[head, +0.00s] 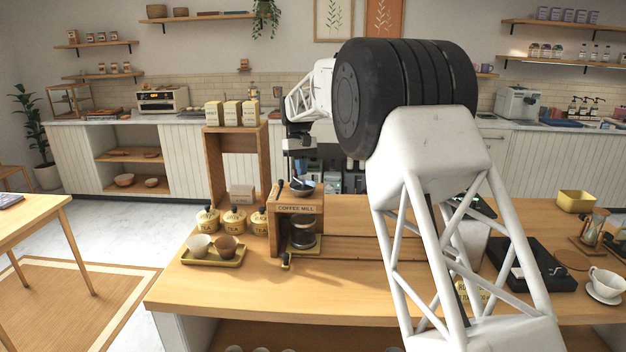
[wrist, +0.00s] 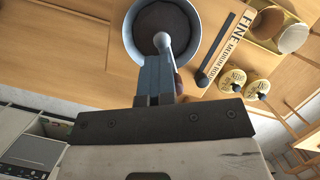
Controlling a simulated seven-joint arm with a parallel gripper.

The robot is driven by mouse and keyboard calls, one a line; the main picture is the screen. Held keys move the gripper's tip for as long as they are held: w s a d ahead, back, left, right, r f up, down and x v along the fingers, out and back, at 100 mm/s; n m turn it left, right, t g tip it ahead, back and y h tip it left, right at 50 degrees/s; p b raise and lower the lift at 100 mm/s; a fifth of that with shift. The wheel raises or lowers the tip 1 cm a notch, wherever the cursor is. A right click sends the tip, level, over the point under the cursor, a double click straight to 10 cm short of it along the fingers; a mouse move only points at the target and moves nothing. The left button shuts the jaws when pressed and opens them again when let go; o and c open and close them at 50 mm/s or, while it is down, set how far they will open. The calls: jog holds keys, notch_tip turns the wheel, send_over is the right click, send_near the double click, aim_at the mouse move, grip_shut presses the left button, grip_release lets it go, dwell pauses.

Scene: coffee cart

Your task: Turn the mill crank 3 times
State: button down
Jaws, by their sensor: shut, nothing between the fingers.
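The coffee mill (head: 298,208) is a wooden box with a label, standing on the counter. Its round hopper (wrist: 129,37) shows from above in the wrist view, dark inside. The crank (wrist: 162,41) has a pale hub over the hopper, and its arm runs toward my fingers. A brown part, perhaps its handle, shows partly behind them. My gripper (head: 299,183) points down at the mill's top. In the wrist view its blue-grey fingers (wrist: 154,82) are together, with nothing between them, beside or over the crank arm. I cannot tell whether they touch it.
A grind lever with a black knob (wrist: 203,80) lies beside the FINE/MEDIUM label strip (wrist: 232,48). A tray (head: 213,260) with two cups and several yellow canisters (head: 234,220) stand left of the mill. A wooden shelf stand (head: 215,165) rises behind.

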jog(key=w+a+t, duration=0.1)
jog(key=w, duration=0.1)
jog(key=w+a+t, duration=0.1)
jog(key=w+a+t+y, duration=0.1)
jog(key=w, duration=0.1)
jog(key=shift+w+a+f, duration=0.1)
jog(key=shift+w+a, duration=0.2)
jog(key=shift+w+d+f, duration=0.35)
jog(key=shift+w+d, duration=0.2)
jog(key=shift+d, duration=0.05)
jog(key=shift+w+d+f, duration=0.3)
jog(key=shift+w+d, duration=0.25)
jog(key=shift+d, duration=0.05)
